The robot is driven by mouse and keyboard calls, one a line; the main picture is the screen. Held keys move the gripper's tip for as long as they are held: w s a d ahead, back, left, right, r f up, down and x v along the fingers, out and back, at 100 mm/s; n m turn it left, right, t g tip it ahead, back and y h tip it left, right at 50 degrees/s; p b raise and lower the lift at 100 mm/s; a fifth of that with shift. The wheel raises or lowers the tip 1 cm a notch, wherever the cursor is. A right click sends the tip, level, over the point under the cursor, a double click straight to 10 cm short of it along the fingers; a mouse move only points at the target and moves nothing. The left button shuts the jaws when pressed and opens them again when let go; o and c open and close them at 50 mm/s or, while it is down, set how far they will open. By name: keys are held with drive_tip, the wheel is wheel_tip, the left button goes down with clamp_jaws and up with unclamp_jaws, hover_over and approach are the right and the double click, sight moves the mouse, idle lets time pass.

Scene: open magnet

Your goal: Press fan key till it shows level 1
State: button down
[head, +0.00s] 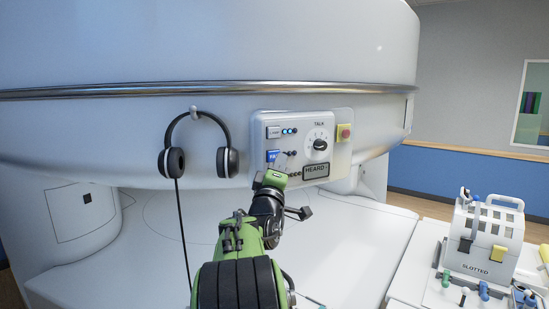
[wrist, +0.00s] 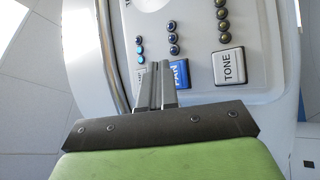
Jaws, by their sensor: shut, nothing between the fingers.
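The fan key (head: 272,155) is a blue key on the white control panel (head: 330,128). It also shows in the wrist view (wrist: 181,72), its left part hidden behind my fingers. Its three lamps (wrist: 173,38) look dark, none clearly lit. My gripper (head: 282,160) is shut and empty, pointing at the panel. In the wrist view its fingertips (wrist: 158,68) overlap the left edge of the fan key. I cannot tell whether they touch it.
Above the fan key is a white key (head: 274,132) with two lit blue lamps. Headphones (head: 228,160) hang left of the panel.

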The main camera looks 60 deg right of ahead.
idle(0.7)
drive_tip(key=shift+w+d, duration=0.25)
drive_tip(key=shift+w, duration=0.15)
drive_tip(key=shift+w+d, duration=0.25)
drive_tip(key=shift+w, duration=0.15)
idle(0.6)
drive_tip(key=shift+s, duration=0.1)
drive_tip(key=shift+s+a+b, duration=0.45)
drive_tip(key=shift+s+a, duration=0.05)
drive_tip(key=shift+s, duration=0.1)
drive_tip(key=s+a+b, duration=0.1)
drive_tip(key=s, duration=0.1)
drive_tip(key=s+a+b, duration=0.1)
drive_tip(key=s+a, duration=0.1)
drive_tip(key=shift+s, duration=0.1)
idle(0.4)
